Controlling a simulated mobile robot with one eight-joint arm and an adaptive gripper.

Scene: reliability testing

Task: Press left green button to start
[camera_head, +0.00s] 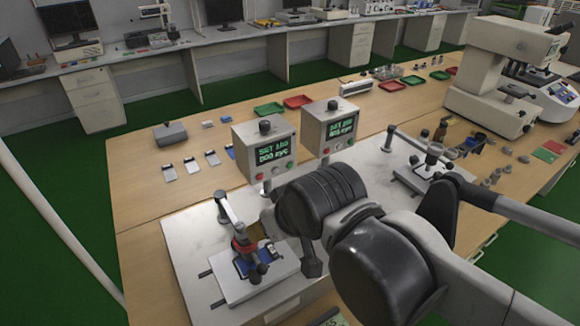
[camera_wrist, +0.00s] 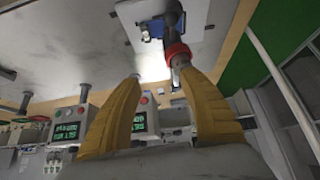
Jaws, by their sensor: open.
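The left control box (camera_head: 265,133) is grey, with a green-lettered screen (camera_head: 273,154) and a dark knob on top. Small buttons line its face below the screen, including a red one (camera_head: 260,178) and a green one (camera_head: 291,165). In the wrist view, which is upside down, this box (camera_wrist: 143,104) shows between and beyond my fingers, partly covered by one. My gripper (camera_wrist: 160,75) has two yellow fingers, spread apart with nothing between their tips. In the head view my arm hides most of the gripper, in front of the left box; I see no contact with a button.
A similar right box (camera_head: 325,112) stands beside it. A left test rig (camera_head: 242,243) with a red collar stands on the metal plate near my gripper; another rig (camera_head: 432,158) is at right. Small phone-like items (camera_head: 191,164) lie on the wooden table at left.

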